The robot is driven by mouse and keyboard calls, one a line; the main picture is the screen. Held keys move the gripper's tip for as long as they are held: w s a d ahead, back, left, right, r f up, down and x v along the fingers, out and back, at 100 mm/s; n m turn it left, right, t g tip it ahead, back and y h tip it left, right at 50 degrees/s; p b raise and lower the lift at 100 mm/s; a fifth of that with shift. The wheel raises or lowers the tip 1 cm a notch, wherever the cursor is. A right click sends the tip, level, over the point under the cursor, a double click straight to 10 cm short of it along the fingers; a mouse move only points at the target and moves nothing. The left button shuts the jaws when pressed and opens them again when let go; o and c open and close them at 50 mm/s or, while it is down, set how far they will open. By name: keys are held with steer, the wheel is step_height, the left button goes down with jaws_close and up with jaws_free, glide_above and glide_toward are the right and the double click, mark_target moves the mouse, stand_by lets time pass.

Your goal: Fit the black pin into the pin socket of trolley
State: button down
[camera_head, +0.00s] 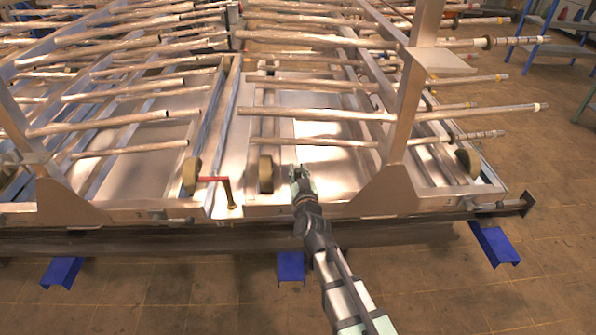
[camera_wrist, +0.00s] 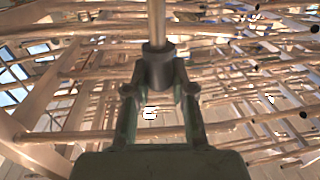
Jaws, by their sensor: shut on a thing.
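My gripper (camera_head: 299,174) is over the trolley's front edge, right of a tan wheel. In the wrist view my gripper (camera_wrist: 160,92) is shut on the black pin (camera_wrist: 158,68), a dark cylinder between the fingertips. A pale metal rod (camera_wrist: 157,22) extends from the pin to the top of that view. The pin is too small to make out in the head view. The trolley (camera_head: 385,195) is a large metal frame carrying many long tubes. I cannot make out the pin socket in either view.
A trolley upright (camera_head: 408,115) rises to the right, and long tubes (camera_head: 310,114) cross behind. Blue supports (camera_head: 291,267) stick out below the front edge.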

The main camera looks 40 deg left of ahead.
steer(key=shift+f+b, duration=2.4)
steer(key=shift+f, duration=0.55)
steer(key=shift+f+p, duration=0.1)
steer(key=shift+p, duration=0.2)
steer(key=shift+f+b, duration=1.85)
steer(key=shift+f, duration=0.55)
steer(key=shift+f+b, duration=0.6)
steer(key=shift+f, duration=0.15)
steer(key=c, duration=0.9)
jaws_free()
steer(key=shift+d, duration=0.1)
